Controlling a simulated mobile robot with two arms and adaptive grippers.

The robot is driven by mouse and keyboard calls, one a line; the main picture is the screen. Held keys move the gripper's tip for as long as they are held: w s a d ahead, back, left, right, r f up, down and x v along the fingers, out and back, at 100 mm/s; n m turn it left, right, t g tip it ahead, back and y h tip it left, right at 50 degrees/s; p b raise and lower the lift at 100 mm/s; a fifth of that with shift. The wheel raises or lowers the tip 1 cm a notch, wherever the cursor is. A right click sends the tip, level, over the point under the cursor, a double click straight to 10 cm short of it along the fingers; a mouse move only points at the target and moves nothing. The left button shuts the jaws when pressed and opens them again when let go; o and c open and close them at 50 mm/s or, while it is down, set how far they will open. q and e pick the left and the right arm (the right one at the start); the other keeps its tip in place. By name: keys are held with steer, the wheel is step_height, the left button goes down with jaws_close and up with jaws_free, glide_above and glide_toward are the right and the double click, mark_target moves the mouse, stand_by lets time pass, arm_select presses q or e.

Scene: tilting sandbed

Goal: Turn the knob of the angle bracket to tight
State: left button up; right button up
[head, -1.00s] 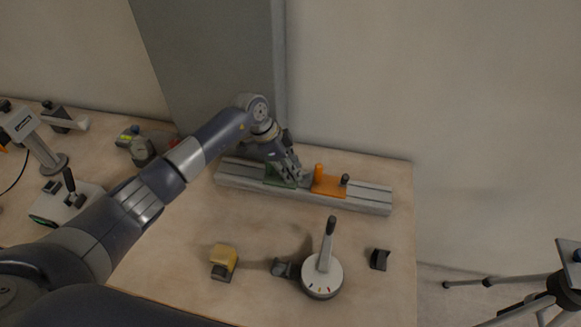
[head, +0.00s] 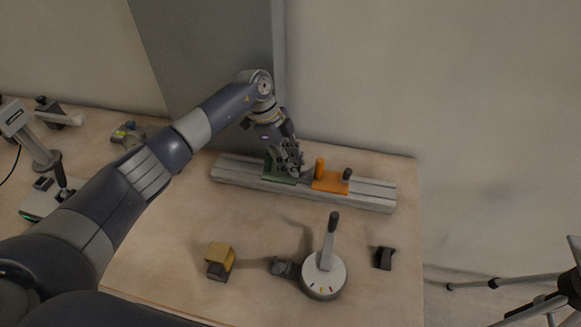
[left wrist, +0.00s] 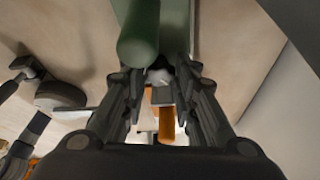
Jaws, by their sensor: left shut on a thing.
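A grey rail (head: 376,201) lies along the back of the table and bears two brackets. The green bracket (head: 279,179) is on the left, partly hidden by my left gripper (head: 299,172); its green post (left wrist: 138,36) stands close to my fingers in the left wrist view. My left gripper (left wrist: 160,84) points down, shut on a small pale knob (left wrist: 159,76) beside that post, mostly hidden by the fingers. The orange bracket (head: 330,182) sits just to the right, with an upright orange post (head: 320,167) and a dark knob (head: 347,175). My right gripper is not in view.
A round grey dial with a lever (head: 324,277) stands in front of the rail. A yellow block (head: 219,257) and a small black block (head: 384,258) flank it. Other devices stand at the left. A tripod (head: 520,283) is beyond the table's right edge.

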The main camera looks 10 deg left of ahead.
arm_select(q)
steer(key=m+b, duration=0.2)
steer(key=m+g+b, duration=0.1)
steer(key=m+b, duration=0.1)
steer(key=m+g+y+b, duration=0.1)
steer(key=m+b, duration=0.1)
steer(key=shift+w+d+f+b, duration=0.2)
steer(key=shift+w+b, duration=0.15)
steer(key=shift+b, duration=0.05)
steer(key=shift+r+m+g+y+b, duration=0.15)
steer(key=shift+m+y+b, duration=0.05)
steer(key=shift+m+b, duration=0.45)
steer(key=shift+r+m+g+y+b, duration=0.1)
steer(key=shift+m+g+y+b, duration=0.1)
steer(key=shift+m+b, duration=0.45)
steer(key=o, duration=1.1)
